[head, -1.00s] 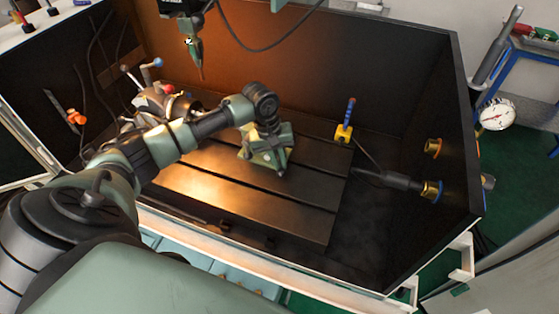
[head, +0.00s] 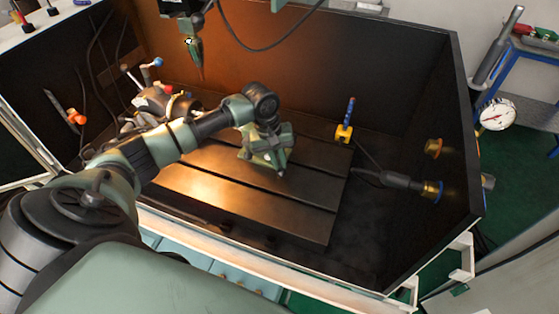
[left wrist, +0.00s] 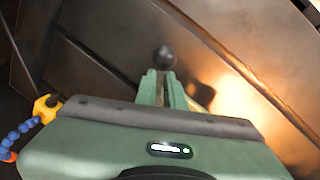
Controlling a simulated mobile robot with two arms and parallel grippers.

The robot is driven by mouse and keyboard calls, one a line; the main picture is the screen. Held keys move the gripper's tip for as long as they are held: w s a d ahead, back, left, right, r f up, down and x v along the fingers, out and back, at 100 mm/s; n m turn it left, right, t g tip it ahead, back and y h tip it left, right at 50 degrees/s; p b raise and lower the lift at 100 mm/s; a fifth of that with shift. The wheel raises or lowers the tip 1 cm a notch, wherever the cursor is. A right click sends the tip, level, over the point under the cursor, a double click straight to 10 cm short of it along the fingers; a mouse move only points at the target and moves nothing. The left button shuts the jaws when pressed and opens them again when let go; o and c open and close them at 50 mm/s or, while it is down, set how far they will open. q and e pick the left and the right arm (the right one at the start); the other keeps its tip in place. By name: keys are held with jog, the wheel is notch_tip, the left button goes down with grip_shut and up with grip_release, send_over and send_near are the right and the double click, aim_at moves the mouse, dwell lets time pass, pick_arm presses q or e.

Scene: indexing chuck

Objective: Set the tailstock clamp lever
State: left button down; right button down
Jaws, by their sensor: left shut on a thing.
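My left gripper (head: 272,160) is over the slotted machine table (head: 215,180), in the middle of the enclosure. In the left wrist view its two green fingers (left wrist: 162,86) are close together, with a dark round ball knob (left wrist: 164,57) at their tips. The fingers are shut on the clamp lever, whose knob shows just past them. The lever's shaft and the tailstock body cannot be made out clearly; my gripper and hand cover that spot. My right gripper is not in view.
The chuck unit (head: 158,98), with blue and red knobbed handles near it, stands at the table's left end. A spindle tool (head: 196,55) hangs above at the back. A yellow block with a blue hose (head: 344,132) stands right of my gripper. The table's front right is clear.

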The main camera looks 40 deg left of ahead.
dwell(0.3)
pick_arm(q)
jog(key=shift+a+r+m+p, duration=0.15)
jog(key=shift+r+m+p, duration=0.1)
jog(key=shift+m+p, duration=0.4)
jog(key=shift+s+a+p, duration=0.1)
jog(key=shift+p, duration=0.35)
jog(key=shift+a+f+m+p, duration=0.2)
jog(key=shift+m+p, duration=0.1)
jog(key=shift+m, duration=0.55)
jog(key=c, duration=1.5)
grip_release()
